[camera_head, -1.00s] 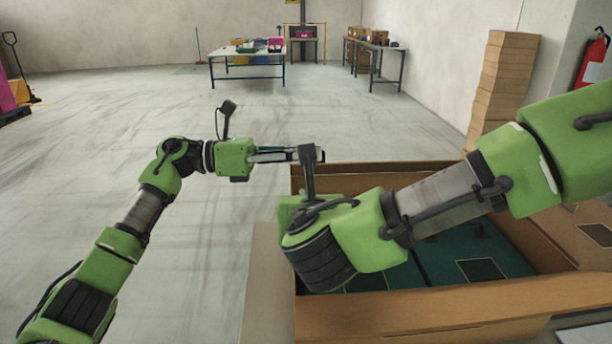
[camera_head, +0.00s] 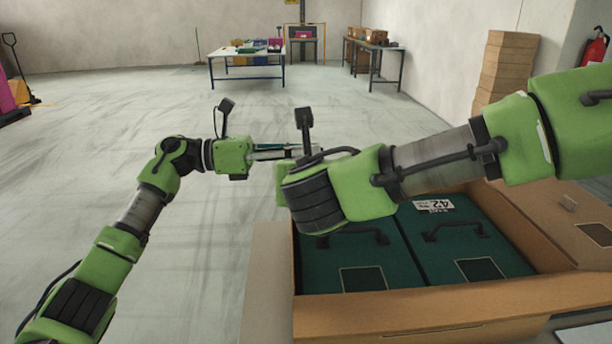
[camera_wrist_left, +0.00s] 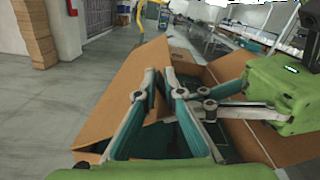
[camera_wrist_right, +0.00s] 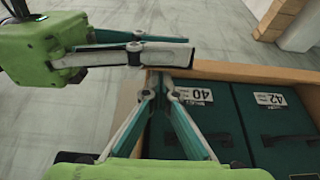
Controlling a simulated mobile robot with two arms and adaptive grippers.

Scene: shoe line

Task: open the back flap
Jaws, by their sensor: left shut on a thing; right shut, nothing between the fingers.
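The open cardboard box (camera_head: 400,316) stands at the lower right of the head view. Its back edge there is mostly hidden behind my right arm. In the left wrist view the back flap (camera_wrist_left: 125,80) is a tan panel tilted outward to the left. My left gripper (camera_wrist_left: 158,75) is shut on the flap near its left end; its fingers (camera_head: 270,152) show above the box's back left corner in the head view. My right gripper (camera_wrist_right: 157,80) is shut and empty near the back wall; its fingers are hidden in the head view.
Two green shoe boxes with handles lie in the carton, labelled 40 (camera_wrist_right: 194,96) and 42 (camera_wrist_right: 270,99). The left flap (camera_head: 265,280) and right flap (camera_head: 575,225) are folded out. A stack of cartons (camera_head: 505,75) stands at the back right.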

